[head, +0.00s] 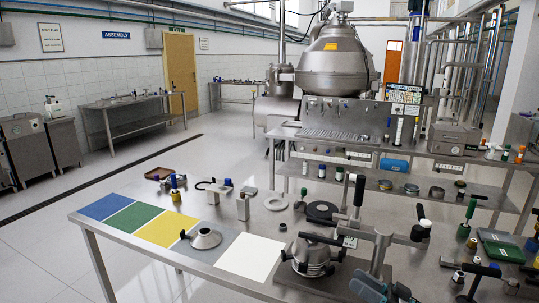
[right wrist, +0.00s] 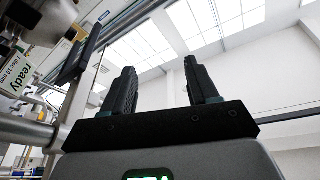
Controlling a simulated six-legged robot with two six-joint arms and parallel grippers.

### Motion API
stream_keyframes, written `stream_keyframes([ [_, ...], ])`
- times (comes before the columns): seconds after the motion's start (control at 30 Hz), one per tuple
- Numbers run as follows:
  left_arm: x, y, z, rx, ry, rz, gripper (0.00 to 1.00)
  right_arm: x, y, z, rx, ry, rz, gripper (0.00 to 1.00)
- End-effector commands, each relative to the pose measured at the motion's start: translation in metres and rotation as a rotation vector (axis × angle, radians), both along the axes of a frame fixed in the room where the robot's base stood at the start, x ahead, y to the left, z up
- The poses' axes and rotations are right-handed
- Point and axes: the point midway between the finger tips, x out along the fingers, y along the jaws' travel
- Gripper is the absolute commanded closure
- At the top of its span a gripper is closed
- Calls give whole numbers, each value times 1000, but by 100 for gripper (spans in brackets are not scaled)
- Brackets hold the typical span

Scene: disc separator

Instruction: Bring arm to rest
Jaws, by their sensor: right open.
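My right gripper (right wrist: 158,78) fills the lower middle of the right wrist view. Its two dark ribbed fingers stand well apart and point up toward the ceiling. Nothing is between them, so it is open and empty. My left gripper is not seen in either view.
A large separator (head: 337,62) stands behind. Pipes and a "ready" label (right wrist: 14,76) are left in the right wrist view.

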Motion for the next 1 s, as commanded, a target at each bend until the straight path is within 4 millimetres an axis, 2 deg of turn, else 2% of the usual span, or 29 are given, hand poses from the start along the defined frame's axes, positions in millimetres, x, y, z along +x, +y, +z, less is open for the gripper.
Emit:
stream_keyframes([
  [0.03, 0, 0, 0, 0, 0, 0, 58, 5, 36, -26, 50, 107, -41, 41],
  [0.07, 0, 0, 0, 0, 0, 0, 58, 7, 53, -44, 65, 180, -83, 41],
  [0.1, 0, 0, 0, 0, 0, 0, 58, 5, 73, -71, 67, 284, -142, 41],
  [0.17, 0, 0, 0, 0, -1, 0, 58, -6, 97, -114, 36, 446, -221, 41],
  [0.23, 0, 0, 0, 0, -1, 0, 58, -30, 115, -164, -37, 632, -294, 41],
  [0.3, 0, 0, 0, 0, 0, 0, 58, -66, 127, -209, -133, 811, -345, 41],
  [0.37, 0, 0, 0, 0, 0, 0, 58, -103, 131, -244, -226, 958, -374, 41],
  [0.4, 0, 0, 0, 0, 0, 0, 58, -130, 132, -264, -292, 1055, -385, 41],
  [0.47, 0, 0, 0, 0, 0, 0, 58, -172, 130, -287, -387, 1189, -394, 41],
  [0.5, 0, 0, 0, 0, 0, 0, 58, -198, 127, -299, -446, 1272, -394, 41],
  [0.6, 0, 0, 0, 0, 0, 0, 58, -257, 120, -315, -576, 1444, -370, 41],
  [0.7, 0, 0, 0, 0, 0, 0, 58, -299, 116, -320, -680, 1556, -320, 41],
  [0.8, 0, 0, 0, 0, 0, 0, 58, -312, 115, -322, -761, 1568, -250, 41],
  [1.0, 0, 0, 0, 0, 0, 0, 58, -312, 115, -322, -783, 1544, -230, 41],
])
